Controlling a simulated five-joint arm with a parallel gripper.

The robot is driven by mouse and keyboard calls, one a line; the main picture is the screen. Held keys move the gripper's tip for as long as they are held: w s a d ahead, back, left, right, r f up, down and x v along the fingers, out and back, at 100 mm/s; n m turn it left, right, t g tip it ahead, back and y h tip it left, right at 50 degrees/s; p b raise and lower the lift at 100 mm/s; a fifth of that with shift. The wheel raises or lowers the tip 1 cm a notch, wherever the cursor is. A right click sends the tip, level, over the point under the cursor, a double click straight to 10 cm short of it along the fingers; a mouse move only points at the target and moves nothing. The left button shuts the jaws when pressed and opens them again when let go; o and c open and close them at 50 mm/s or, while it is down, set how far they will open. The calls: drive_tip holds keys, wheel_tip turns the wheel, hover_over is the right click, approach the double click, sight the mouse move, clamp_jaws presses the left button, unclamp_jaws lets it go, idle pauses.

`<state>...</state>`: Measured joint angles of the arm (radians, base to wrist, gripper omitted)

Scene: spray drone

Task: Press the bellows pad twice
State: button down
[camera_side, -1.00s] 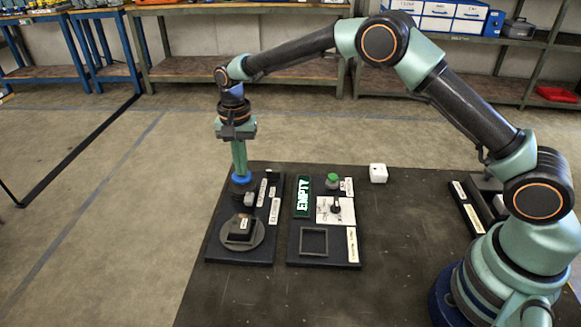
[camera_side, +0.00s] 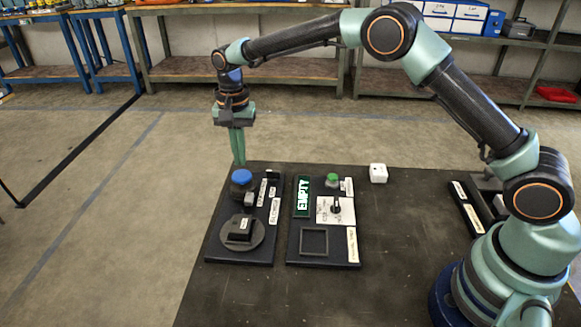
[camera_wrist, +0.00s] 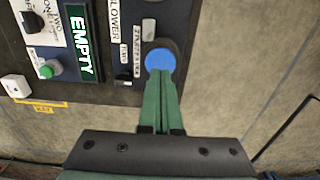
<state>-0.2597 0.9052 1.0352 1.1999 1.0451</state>
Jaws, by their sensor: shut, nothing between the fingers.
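The bellows pad, which I take to be the round blue cap (camera_side: 241,176) on a dark base, stands at the far left of the left dark panel (camera_side: 214,246). The blue cap also shows in the wrist view (camera_wrist: 160,60). My gripper (camera_side: 238,162) points down above the cap, its green fingers together and empty. In the wrist view the fingertips (camera_wrist: 160,75) overlap the cap's lower edge.
The left panel also carries a round grey plate with a black block (camera_side: 240,229). The right panel holds a green button (camera_side: 333,177), a lit "EMPTY" sign (camera_side: 303,196), a black knob (camera_side: 336,206) and a square frame (camera_side: 313,241). A white cube (camera_side: 378,173) stands behind.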

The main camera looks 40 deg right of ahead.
sight(242, 175)
wheel_tip(242, 175, up, 9)
drive_tip(key=shift+r, duration=0.15)
idle(1.0)
drive_tip(key=s+d+r+n+t, duration=0.3)
drive_tip(key=s+d+r+n, duration=0.1)
drive_tip(key=s+d+r, duration=0.55)
drive_tip(key=s+d+f+n+t, duration=0.1)
drive_tip(key=s+d+f+n, duration=0.1)
drive_tip(key=s, duration=0.5)
drive_tip(key=s+d+f+n+t, duration=0.1)
drive_tip(key=s+d+f+n, duration=0.1)
drive_tip(key=s, duration=0.6)
drive_tip(key=shift+d+n+t, duration=0.3)
drive_tip(key=shift+n, duration=0.2)
